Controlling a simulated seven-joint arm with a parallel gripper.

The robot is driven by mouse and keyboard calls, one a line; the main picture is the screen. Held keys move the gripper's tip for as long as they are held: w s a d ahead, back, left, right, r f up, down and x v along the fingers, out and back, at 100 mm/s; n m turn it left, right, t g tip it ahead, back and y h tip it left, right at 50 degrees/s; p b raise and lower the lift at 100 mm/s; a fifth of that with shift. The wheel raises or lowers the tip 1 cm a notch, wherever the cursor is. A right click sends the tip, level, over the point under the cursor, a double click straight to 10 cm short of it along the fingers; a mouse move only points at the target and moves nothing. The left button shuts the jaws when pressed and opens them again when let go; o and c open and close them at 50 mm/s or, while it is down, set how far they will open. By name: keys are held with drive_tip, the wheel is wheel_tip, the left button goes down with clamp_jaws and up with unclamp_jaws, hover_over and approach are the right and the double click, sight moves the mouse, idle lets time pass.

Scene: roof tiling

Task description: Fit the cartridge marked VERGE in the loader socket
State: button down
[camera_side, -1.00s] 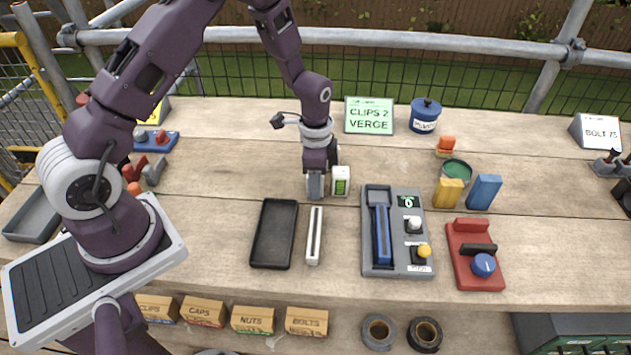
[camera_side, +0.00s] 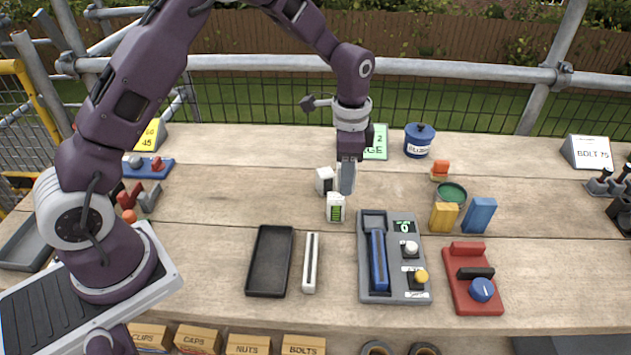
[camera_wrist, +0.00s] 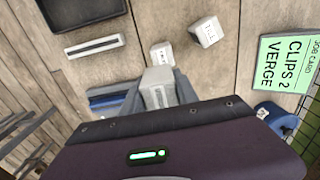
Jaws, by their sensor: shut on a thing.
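My gripper (camera_side: 347,190) is shut on a pale grey-white block, likely a cartridge (camera_wrist: 158,88), above the planks. No readable VERGE mark shows on it, and the fingers hide most of it in the side view. Two other white blocks stand close by: one with a green window (camera_side: 336,209) in front of the fingers, one (camera_side: 325,178) just left of them. The wrist view shows two white blocks too (camera_wrist: 162,55) (camera_wrist: 207,32).
A black tray (camera_side: 254,270) and a white slotted bar (camera_side: 311,262) lie left of the device. A red unit with a blue knob (camera_side: 482,289) is to its right. Yellow (camera_side: 444,217) and blue (camera_side: 479,216) blocks stand behind. A green card (camera_wrist: 291,62) reads CLIPS 2 VERGE.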

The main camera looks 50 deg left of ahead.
hover_over(371, 224)
drive_tip(key=shift+w+d+f, duration=0.1)
drive_tip(key=shift+w+f, duration=0.1)
drive_tip(key=shift+f, duration=1.65)
drive_tip(key=shift+w+d+f, duration=0.1)
drive_tip(key=shift+w+f, duration=0.05)
drive_tip(key=shift+f, duration=1.65)
drive_tip(key=shift+s+a+f, duration=0.1)
drive_tip(key=shift+s+f, duration=0.05)
drive_tip(key=shift+f, duration=0.3)
drive_tip(key=shift+s+a+f, duration=0.1)
drive_tip(key=shift+f, duration=0.35)
drive_tip(key=c, duration=0.9)
unclamp_jaws()
drive_tip(key=shift+o, duration=0.2)
drive_tip(key=shift+w+d+r, duration=0.1)
drive_tip(key=shift+w+r, duration=0.05)
drive_tip(key=shift+r, duration=0.6)
drive_tip(key=shift+w+r, duration=0.1)
drive_tip(key=shift+r, duration=2.75)
